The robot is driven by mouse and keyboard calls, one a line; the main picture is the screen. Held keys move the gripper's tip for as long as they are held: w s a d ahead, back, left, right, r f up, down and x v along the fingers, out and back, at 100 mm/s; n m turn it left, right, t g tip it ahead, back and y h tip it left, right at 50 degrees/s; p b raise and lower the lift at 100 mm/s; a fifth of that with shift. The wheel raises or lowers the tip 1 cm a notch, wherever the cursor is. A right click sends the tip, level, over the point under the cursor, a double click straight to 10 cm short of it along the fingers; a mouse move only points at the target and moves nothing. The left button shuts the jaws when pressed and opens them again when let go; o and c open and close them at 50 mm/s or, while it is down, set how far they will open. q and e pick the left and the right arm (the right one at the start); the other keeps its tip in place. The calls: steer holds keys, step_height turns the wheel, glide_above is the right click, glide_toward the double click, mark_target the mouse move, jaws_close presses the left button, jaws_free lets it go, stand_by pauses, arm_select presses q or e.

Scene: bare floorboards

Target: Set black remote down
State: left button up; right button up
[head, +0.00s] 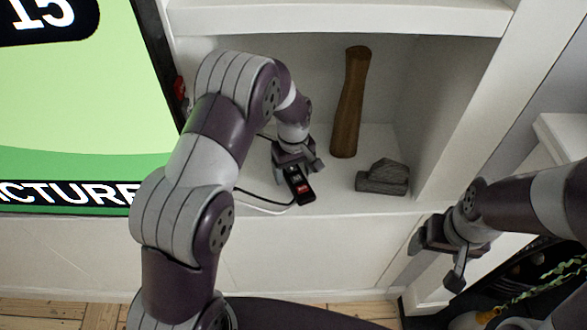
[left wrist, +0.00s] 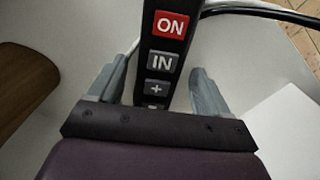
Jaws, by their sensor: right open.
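The black remote (head: 302,190) appears to lie on the white shelf (head: 345,207) near its front edge, with a red button and grey buttons. It also shows in the left wrist view (left wrist: 165,48), with "ON" and "IN" on its buttons. My left gripper (head: 299,172) is just above it. Its fingers are spread, one on each side of the remote, with a visible gap on both sides. The remote's near end is hidden by the gripper. My right gripper (head: 434,264) is open and empty, in front of the shelf's right side.
A brown wooden vase (head: 349,105) stands behind the remote. A grey stone-like object (head: 383,178) sits to its right. Cables (head: 262,203) run along the shelf on the left. A large screen (head: 75,110) stands at the left. Bare shelf lies between the remote and the grey object.

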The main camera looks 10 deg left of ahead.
mark_target(294, 174)
arm_select(q)
steer(key=shift+r, duration=0.15)
step_height(294, 174, up, 8)
steer(key=shift+f+b, duration=0.25)
steer(key=shift+b, duration=0.2)
steer(key=shift+w, duration=0.1)
